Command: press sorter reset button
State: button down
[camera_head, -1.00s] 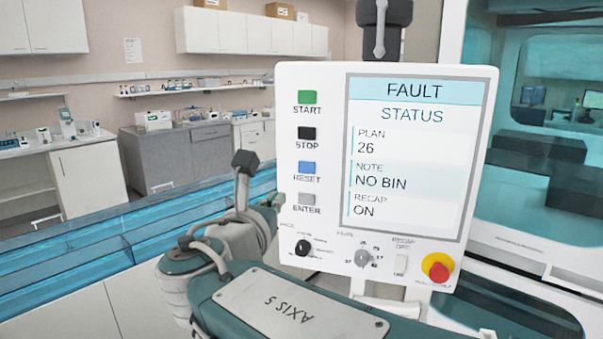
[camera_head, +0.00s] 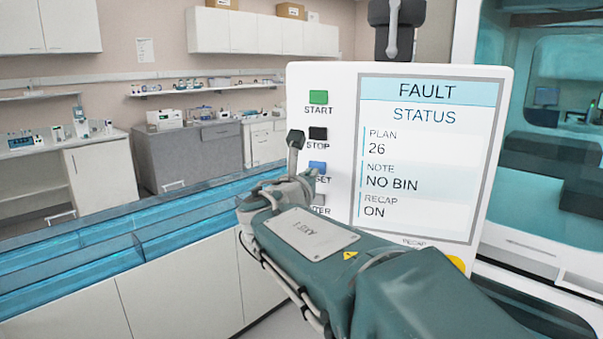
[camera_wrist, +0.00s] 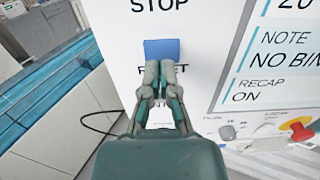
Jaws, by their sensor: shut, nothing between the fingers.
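The blue RESET button (camera_head: 318,166) sits on the left side of the white control panel (camera_head: 340,130), below the green START button (camera_head: 318,97) and the black STOP button (camera_head: 317,133). In the wrist view the blue button (camera_wrist: 162,48) is just above my gripper's fingertips (camera_wrist: 160,67). My gripper (camera_head: 311,176) is shut and empty. Its tips overlap the button's lower edge and partly hide the RESET label. I cannot tell whether they touch the button. The panel's screen (camera_head: 430,150) reads FAULT, PLAN 26, NOTE NO BIN, RECAP ON.
The grey ENTER button (camera_head: 318,200) is close beneath the gripper, partly covered in the head view. A red emergency stop (camera_wrist: 301,129) and a grey knob (camera_wrist: 227,132) are lower on the panel. A blue track (camera_head: 130,235) runs at left; a teal-windowed machine (camera_head: 550,150) stands at right.

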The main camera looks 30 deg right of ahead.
jog(key=shift+w+d, duration=0.5)
